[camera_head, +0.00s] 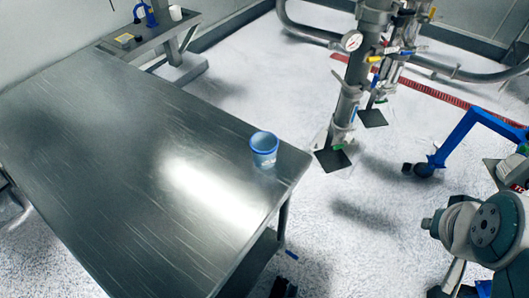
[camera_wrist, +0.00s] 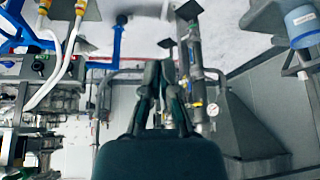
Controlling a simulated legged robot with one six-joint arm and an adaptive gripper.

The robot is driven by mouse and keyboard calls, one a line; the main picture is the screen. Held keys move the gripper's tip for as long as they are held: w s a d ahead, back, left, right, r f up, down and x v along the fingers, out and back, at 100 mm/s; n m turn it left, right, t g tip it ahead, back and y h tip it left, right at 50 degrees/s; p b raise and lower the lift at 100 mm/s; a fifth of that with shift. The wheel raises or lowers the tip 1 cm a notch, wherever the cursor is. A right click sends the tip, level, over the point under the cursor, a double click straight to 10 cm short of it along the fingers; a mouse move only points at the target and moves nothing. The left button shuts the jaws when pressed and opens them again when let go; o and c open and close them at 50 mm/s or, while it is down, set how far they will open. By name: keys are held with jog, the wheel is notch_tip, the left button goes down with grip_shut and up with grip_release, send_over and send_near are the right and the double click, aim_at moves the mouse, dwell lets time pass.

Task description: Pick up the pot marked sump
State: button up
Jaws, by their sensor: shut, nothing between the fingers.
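A blue pot (camera_head: 264,152) with a brighter blue rim stands upright near the right corner of the steel table (camera_head: 110,150). It bears a small pale marking that is too small to read, so I cannot tell if it says sump. The pot also shows at the top right edge of the wrist view (camera_wrist: 303,24), where the scene looks upside down. My gripper (camera_wrist: 159,68) is shut and empty in the middle of the wrist view, well apart from the pot. In the head view only part of my arm shows at the lower right; the gripper is hidden there.
The tabletop around the pot is bare. A steel pipe column with a gauge (camera_head: 351,41) stands on the floor beyond the table's right corner. A blue bent frame (camera_head: 466,128) stands at the right. A small bench (camera_head: 150,35) with a blue item is at the back left.

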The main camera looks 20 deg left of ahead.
jog(key=o, duration=0.5)
jog(key=shift+w, duration=0.1)
jog(key=w+a+r+n+g+y, duration=0.1)
jog(key=w+a+r+n+g, duration=0.15)
jog(key=w+a, duration=1.2)
jog(key=a+f+g, duration=0.1)
jog(key=a+f, duration=0.2)
jog(key=a, duration=0.5)
jog(key=a+f+n+g+h, duration=0.1)
jog(key=a+f, duration=0.2)
jog(key=a, duration=0.5)
jog(key=a+f+g, duration=0.1)
jog(key=a+f, duration=0.2)
jog(key=a, duration=0.5)
jog(key=shift+f+n, duration=0.1)
jog(key=shift+n, duration=0.25)
jog(key=shift+a+f, duration=0.15)
jog(key=shift+f, duration=0.15)
jog(key=f, duration=0.4)
jog(key=shift+d+f, duration=0.25)
jog(key=shift+f, duration=0.1)
jog(key=shift+w+a+f, duration=0.1)
jog(key=shift+a+f, duration=0.05)
jog(key=shift+f, duration=1.25)
jog(key=shift+w+a+f, duration=0.1)
jog(key=shift+a+f, duration=0.05)
jog(key=shift+f, duration=1.2)
